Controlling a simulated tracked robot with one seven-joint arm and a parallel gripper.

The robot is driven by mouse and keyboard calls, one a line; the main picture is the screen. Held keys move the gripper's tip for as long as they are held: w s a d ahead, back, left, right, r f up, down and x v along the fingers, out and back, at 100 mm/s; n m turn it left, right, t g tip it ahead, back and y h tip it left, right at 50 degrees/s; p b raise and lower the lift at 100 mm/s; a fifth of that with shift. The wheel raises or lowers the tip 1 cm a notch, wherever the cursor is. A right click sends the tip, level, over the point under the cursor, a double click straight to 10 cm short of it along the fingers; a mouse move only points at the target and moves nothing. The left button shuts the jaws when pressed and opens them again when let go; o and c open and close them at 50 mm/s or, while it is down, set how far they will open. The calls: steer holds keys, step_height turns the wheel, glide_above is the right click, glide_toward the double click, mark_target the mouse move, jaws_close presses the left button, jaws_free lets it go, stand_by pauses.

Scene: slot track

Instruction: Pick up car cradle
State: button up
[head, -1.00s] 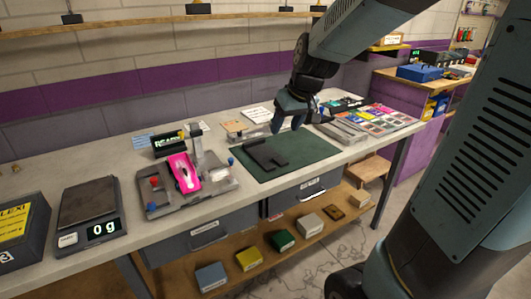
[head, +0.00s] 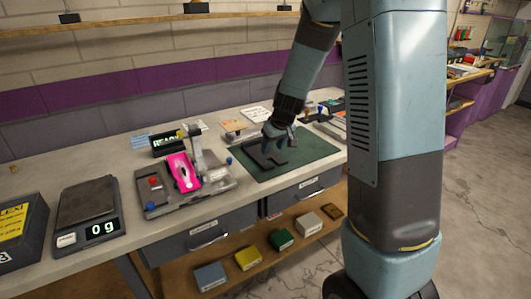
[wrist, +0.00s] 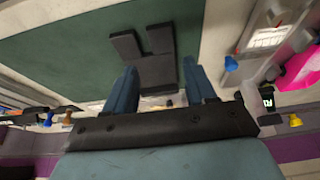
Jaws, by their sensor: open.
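The car cradle (head: 262,160) is a dark grey, flat forked piece lying on the green mat (head: 309,152) on the workbench. In the wrist view the cradle (wrist: 158,74) shows two prongs pointing away from my gripper and a solid base nearer to it. My gripper (head: 274,146) is open above the mat, at the cradle's back right in the head view. In the wrist view the blue fingers of my gripper (wrist: 161,88) lie on either side of the cradle's base, with nothing held. I cannot tell the exact height gap.
A grey fixture (head: 214,186) with a pink car (head: 184,172) stands left of the mat. A scale (head: 90,214) reading 0 g is further left. A small tan-topped block (head: 234,127) sits behind the mat. Coloured boxes (head: 248,259) fill the lower shelf.

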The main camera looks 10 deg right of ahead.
mark_target(266, 163)
steer(key=shift+x, duration=4.5)
steer(key=shift+w+a+r, duration=0.1)
steer(key=shift+c, duration=0.3)
steer(key=c, duration=0.8)
